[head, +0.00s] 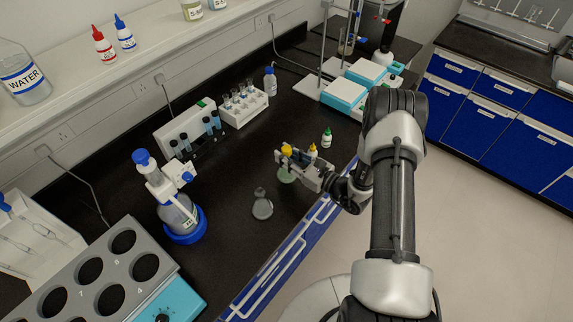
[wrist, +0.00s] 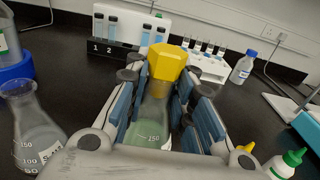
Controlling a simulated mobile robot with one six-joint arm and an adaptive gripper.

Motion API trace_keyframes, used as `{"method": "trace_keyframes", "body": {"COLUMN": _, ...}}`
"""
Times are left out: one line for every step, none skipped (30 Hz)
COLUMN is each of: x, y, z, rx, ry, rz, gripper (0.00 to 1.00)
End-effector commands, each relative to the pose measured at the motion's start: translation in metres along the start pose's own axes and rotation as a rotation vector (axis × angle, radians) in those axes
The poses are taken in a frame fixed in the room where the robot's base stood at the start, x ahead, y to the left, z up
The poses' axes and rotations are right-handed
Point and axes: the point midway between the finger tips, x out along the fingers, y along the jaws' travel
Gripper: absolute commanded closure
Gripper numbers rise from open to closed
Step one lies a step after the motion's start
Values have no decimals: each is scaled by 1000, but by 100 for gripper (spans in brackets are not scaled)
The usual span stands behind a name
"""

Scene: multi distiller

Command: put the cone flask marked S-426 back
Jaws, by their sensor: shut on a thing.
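My gripper (head: 296,165) is shut on a cone flask with a yellow stopper and green liquid (head: 286,175). The held flask (wrist: 150,128) stands upright between the fingers in the wrist view; a 250 graduation shows, but no S-number is readable. I cannot tell whether its base touches the bench.
Small dropper bottles, one with a green cap (head: 326,138), stand just right of my gripper. A blue-capped dispenser bottle (head: 180,212) and grey holed rack (head: 92,272) are at left. A white tube rack (head: 244,110) is behind. Bench around the grey flask is clear.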

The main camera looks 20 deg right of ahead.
Motion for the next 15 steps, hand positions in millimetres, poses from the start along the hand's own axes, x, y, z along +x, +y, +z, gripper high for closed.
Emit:
{"method": "trace_keyframes", "body": {"x": 0, "y": 0, "z": -6, "rx": 1, "ry": 0, "rz": 0, "gripper": 100}}
{"method": "trace_keyframes", "body": {"x": 0, "y": 0, "z": -10, "rx": 1, "ry": 0, "rz": 0, "gripper": 100}}
{"method": "trace_keyframes", "body": {"x": 0, "y": 0, "z": -16, "rx": 1, "ry": 1, "rz": 0, "gripper": 100}}
{"method": "trace_keyframes", "body": {"x": 0, "y": 0, "z": -21, "rx": 1, "ry": 1, "rz": 0, "gripper": 100}}
{"method": "trace_keyframes", "body": {"x": 0, "y": 0, "z": -27, "rx": 2, "ry": 1, "rz": 0, "gripper": 100}}
{"method": "trace_keyframes", "body": {"x": 1, "y": 0, "z": -33, "rx": 1, "ry": 0, "rz": 0, "gripper": 100}}
{"method": "trace_keyframes", "body": {"x": 1, "y": 0, "z": -36, "rx": 1, "ry": 0, "rz": 0, "gripper": 100}}
{"method": "trace_keyframes", "body": {"x": 1, "y": 0, "z": -39, "rx": 1, "ry": 0, "rz": 0, "gripper": 100}}
{"method": "trace_keyframes", "body": {"x": 1, "y": 0, "z": -41, "rx": 0, "ry": -1, "rz": 0, "gripper": 100}}
{"method": "trace_keyframes", "body": {"x": 1, "y": 0, "z": -40, "rx": -1, "ry": -1, "rz": 0, "gripper": 100}}
{"method": "trace_keyframes", "body": {"x": 1, "y": 0, "z": -40, "rx": -1, "ry": -1, "rz": 0, "gripper": 100}}
{"method": "trace_keyframes", "body": {"x": 1, "y": 0, "z": -39, "rx": -1, "ry": -1, "rz": 0, "gripper": 100}}
{"method": "trace_keyframes", "body": {"x": 1, "y": 0, "z": -39, "rx": -1, "ry": -1, "rz": 0, "gripper": 100}}
{"method": "trace_keyframes", "body": {"x": 1, "y": 0, "z": -39, "rx": -1, "ry": -1, "rz": 0, "gripper": 100}}
{"method": "trace_keyframes", "body": {"x": 1, "y": 0, "z": -39, "rx": -1, "ry": -1, "rz": 0, "gripper": 100}}
